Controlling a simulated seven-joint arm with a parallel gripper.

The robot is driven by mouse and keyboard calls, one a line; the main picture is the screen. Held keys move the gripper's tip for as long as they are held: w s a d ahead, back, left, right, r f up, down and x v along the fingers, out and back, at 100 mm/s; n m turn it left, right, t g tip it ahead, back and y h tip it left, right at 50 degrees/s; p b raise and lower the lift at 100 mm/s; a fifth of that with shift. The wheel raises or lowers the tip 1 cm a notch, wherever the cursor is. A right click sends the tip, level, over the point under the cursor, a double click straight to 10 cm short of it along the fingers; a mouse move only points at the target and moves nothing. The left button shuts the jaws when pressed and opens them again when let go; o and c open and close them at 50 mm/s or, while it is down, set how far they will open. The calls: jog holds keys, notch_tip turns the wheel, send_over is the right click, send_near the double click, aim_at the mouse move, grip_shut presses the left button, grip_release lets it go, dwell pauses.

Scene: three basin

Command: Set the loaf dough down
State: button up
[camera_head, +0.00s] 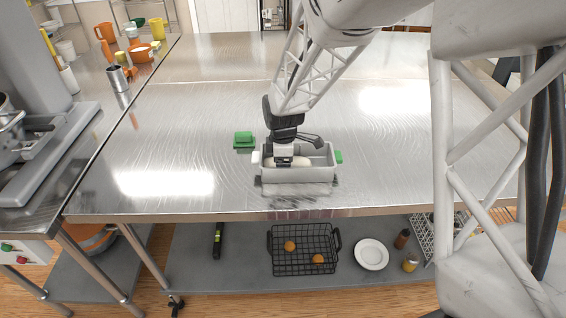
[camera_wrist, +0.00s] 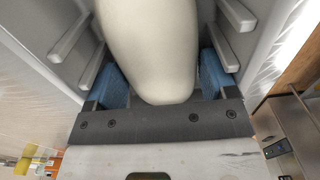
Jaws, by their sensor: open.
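The loaf dough (camera_wrist: 150,45) is a smooth, pale, rounded piece that lies inside the grey basin (camera_head: 297,174) on the steel table. In the head view the dough (camera_head: 301,162) shows only in part, behind my gripper and the basin's front wall. My gripper (camera_head: 285,160) points down into the left part of the basin. In the wrist view its blue-padded fingers (camera_wrist: 160,75) stand on either side of the dough's near end, open. I cannot tell whether the pads touch the dough. The basin's inner walls with ribs show beyond the fingers.
A small green block (camera_head: 243,140) lies left of the basin. A wire basket (camera_head: 303,250) and a white plate (camera_head: 371,254) are on the shelf below.

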notch_tip(320, 180, up, 12)
dwell(0.6)
dwell(0.7)
jog(key=s+d+r+m+t, duration=0.1)
jog(key=s+d+r+m, duration=0.35)
jog(key=s, duration=0.25)
jog(key=s+d+r+m, duration=0.3)
jog(key=s+d+m, duration=0.15)
jog(key=s, duration=0.25)
jog(key=s+d+m, duration=0.3)
jog(key=s+m, duration=0.1)
jog(key=s, duration=0.5)
jog(key=s+d+m+t, duration=0.1)
jog(key=s+d+m, duration=0.2)
jog(key=s, duration=0.6)
jog(key=shift+d+r+m+t, duration=0.15)
jog(key=shift+r+m+t, duration=0.2)
jog(key=shift+m, duration=0.55)
